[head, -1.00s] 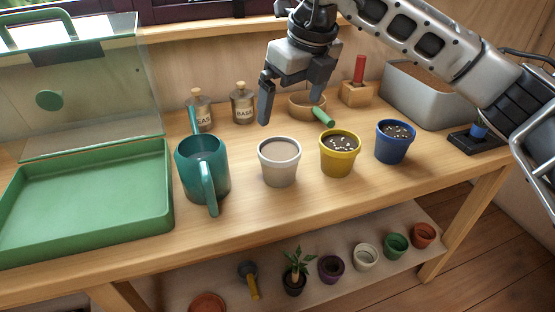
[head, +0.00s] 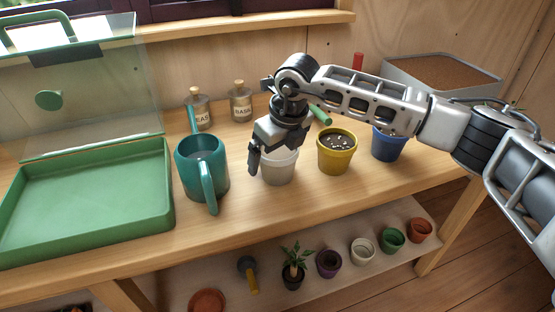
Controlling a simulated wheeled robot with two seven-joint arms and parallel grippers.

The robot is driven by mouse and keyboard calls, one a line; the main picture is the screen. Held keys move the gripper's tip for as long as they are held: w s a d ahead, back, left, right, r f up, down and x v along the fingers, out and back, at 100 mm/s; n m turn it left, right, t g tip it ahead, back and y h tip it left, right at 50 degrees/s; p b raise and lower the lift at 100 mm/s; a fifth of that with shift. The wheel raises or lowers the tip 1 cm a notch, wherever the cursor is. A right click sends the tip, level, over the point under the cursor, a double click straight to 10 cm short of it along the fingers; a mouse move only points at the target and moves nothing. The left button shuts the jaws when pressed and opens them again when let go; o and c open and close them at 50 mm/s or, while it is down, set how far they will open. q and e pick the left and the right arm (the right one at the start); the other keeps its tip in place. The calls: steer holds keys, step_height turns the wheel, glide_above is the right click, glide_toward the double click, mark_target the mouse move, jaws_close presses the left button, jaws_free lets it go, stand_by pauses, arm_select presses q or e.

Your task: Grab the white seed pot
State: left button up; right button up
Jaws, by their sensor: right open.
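The white seed pot (head: 279,172) stands upright on the wooden bench, between the teal watering can and the yellow pot. My right gripper (head: 272,163) is open at the pot, pointing down. One dark finger shows at the pot's left side. The other finger is hard to make out, and the hand hides most of the pot's rim and its inside. I cannot tell whether the fingers touch the pot. My left gripper is not in view.
The teal watering can (head: 203,168) stands close on the left, the yellow pot (head: 337,152) close on the right. A blue pot (head: 388,146) is partly behind my arm. A green tray (head: 88,205) fills the bench's left. Two bottles (head: 241,103) stand behind. Small pots line the lower shelf (head: 330,292).

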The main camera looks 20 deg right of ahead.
steer(key=shift+f, duration=0.3)
steer(key=c, duration=1.2)
steer(key=shift+w, duration=0.1)
steer(key=shift+c, duration=0.2)
steer(key=shift+r, duration=0.2)
